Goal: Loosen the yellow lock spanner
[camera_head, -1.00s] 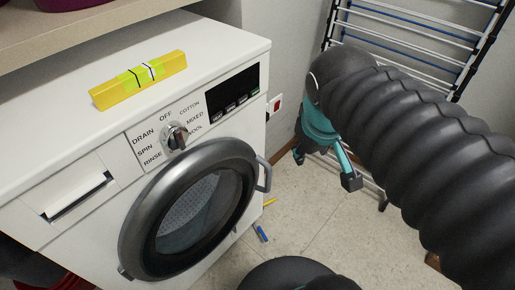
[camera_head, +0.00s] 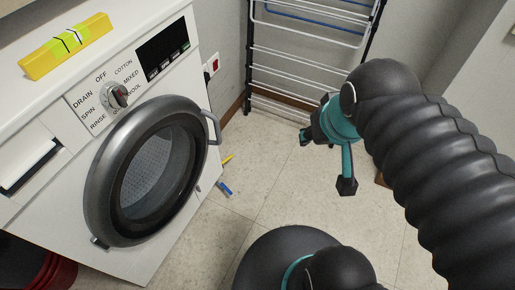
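A small yellow bar (camera_head: 227,159), perhaps the yellow lock spanner, shows low beside the washing machine's right side. A similar blue piece (camera_head: 225,188) is just below it in the picture. Both are small, and I cannot tell whether they lie on the floor or stick out from the machine. My gripper (camera_head: 326,163), teal and black, is to the right of them, well apart, above the floor. Its two fingers are spread and nothing shows between them.
The white washing machine (camera_head: 163,229) stands at left, its round door handle facing right. A yellow level (camera_head: 66,45) lies on top. A drying rack (camera_head: 283,76) leans at the back wall near a red switch (camera_head: 213,63). Tiled floor between machine and gripper is clear.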

